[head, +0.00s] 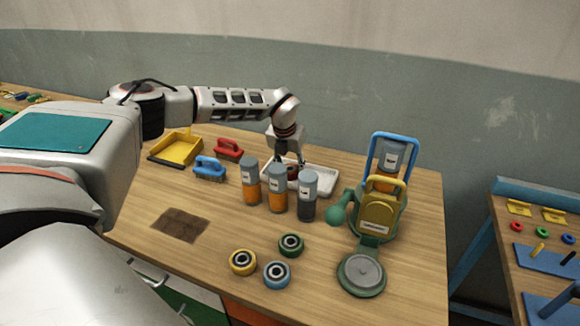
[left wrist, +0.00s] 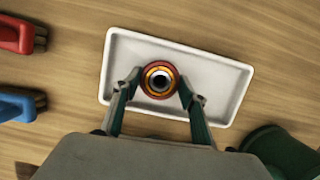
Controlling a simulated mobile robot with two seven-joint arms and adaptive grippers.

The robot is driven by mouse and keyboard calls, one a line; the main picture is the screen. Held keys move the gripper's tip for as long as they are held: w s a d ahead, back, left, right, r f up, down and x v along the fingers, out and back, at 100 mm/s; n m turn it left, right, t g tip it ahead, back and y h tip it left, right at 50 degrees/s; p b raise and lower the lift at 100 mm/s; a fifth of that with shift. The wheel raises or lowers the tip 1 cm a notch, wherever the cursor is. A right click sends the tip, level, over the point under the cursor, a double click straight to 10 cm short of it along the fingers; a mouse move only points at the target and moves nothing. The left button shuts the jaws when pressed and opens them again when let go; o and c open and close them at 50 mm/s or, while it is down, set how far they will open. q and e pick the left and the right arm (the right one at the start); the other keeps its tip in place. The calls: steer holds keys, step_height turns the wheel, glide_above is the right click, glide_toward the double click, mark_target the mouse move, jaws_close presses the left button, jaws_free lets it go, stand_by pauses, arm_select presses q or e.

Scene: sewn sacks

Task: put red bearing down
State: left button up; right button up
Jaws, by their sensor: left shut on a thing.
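The red bearing (left wrist: 159,79) is a ring with a dark centre, seen from above in the left wrist view. My left gripper (left wrist: 158,86) is shut on it, with one finger on each side. The bearing is over the white tray (left wrist: 220,84), left of its middle in that view; whether it touches the tray floor I cannot tell. In the head view my left gripper (head: 290,163) points down into the tray (head: 325,178), and the bearing (head: 292,172) shows only in part behind the bottles. My right gripper is not in view.
Three bottles (head: 277,190) stand in front of the tray. A red brush (head: 229,150), a blue brush (head: 209,169) and a yellow dustpan (head: 177,147) lie left. A green and yellow device (head: 378,215) stands right. Yellow (head: 243,262), blue (head: 277,275) and green (head: 291,245) bearings lie in front.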

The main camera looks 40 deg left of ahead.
arm_select(q)
steer(key=o, duration=1.5)
steer(key=v, duration=1.2)
steer(key=shift+b, duration=0.45)
steer(key=shift+r, duration=0.1)
